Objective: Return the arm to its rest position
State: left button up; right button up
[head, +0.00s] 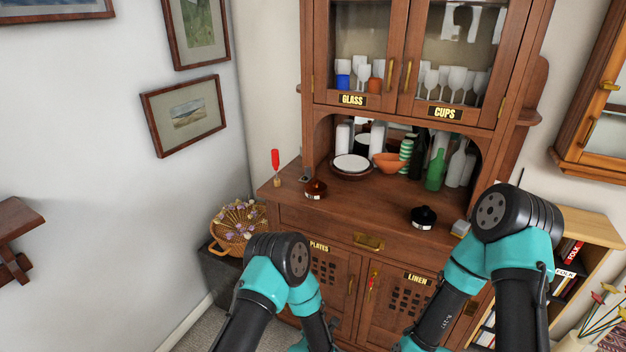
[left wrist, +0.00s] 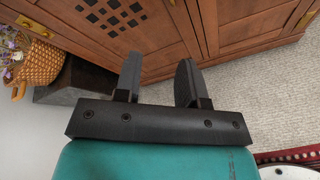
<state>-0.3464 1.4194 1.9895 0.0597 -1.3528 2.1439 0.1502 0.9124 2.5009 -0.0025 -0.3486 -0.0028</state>
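My left gripper (left wrist: 158,78) shows in the left wrist view with its two dark fingers apart and nothing between them. It points toward the lower doors of the wooden cabinet (left wrist: 230,25), with grey carpet to the right. In the head view my two teal and black arms are bent in front of the cabinet (head: 290,195). The fingers of both grippers cannot be made out there, and my right gripper is out of sight.
A wicker basket of flowers (head: 236,222) stands left of the cabinet. Two dark lidded pots (head: 316,189) (head: 423,217), a green bottle (head: 435,170) and an orange bowl (head: 388,163) stand on the counter. A low bookshelf (head: 585,225) is at the right.

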pick_arm(q)
jog(key=s+a+r+m+g+y, duration=0.1)
jog(key=s+a+r+m+g, duration=0.1)
jog(key=s+a+m+g, duration=0.4)
jog(key=s+a+r+m+g+y, duration=0.1)
jog(key=s+a+m+g, duration=0.4)
jog(key=s+a+m, duration=1)
jog(key=s+a+r, duration=0.1)
jog(key=a, duration=0.4)
jog(key=shift+a+m+g, duration=0.35)
jog(key=shift+m+g, duration=0.05)
jog(key=shift+s, duration=0.1)
dwell(0.8)
